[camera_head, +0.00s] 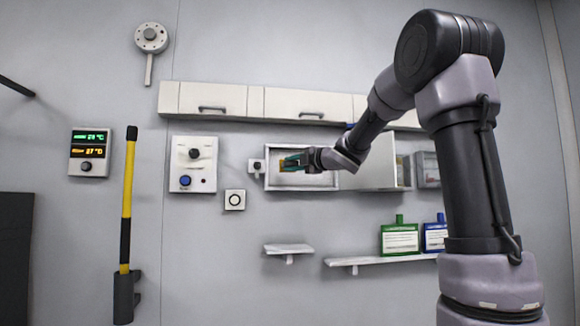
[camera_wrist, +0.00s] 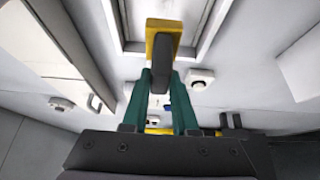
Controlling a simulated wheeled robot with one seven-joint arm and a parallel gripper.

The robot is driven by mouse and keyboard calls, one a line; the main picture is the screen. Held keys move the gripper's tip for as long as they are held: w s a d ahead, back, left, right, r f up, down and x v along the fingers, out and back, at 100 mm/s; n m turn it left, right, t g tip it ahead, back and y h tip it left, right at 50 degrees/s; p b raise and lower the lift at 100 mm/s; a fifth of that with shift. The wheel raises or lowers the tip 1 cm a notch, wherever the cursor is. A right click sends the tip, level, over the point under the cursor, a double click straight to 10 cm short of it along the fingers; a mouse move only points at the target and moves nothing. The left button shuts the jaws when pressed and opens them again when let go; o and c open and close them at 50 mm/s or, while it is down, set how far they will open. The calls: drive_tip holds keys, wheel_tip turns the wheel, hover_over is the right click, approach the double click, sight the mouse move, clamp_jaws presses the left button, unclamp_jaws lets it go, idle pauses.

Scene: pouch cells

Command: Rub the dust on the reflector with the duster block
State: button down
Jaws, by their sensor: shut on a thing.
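My gripper (camera_head: 301,160) has green fingers and is in front of a white-framed recess (camera_head: 268,182) on the wall. In the wrist view, my gripper (camera_wrist: 161,78) is shut on the dark grey grip of the duster block (camera_wrist: 163,26), which has a yellow plate at its far end. The yellow end points into the framed opening. I cannot tell whether it touches the surface inside. No part is clearly recognisable as the reflector, and no dust can be made out; the block and fingers cover part of the recess.
An open door panel (camera_head: 375,165) stands right of the recess. Closed cupboards (camera_head: 212,99) run above it. Below are a small shelf (camera_head: 288,249) and a longer shelf (camera_head: 360,262) with a green bottle (camera_head: 399,240) and a blue one (camera_head: 435,236). A control panel (camera_head: 193,164) is at left.

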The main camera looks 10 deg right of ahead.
drive_tip(key=shift+s, duration=0.2)
drive_tip(key=shift+s, duration=1.55)
drive_tip(key=shift+w, duration=0.15)
drive_tip(key=shift+w, duration=3.4)
drive_tip(key=shift+w, duration=1)
drive_tip(key=shift+d, duration=0.1)
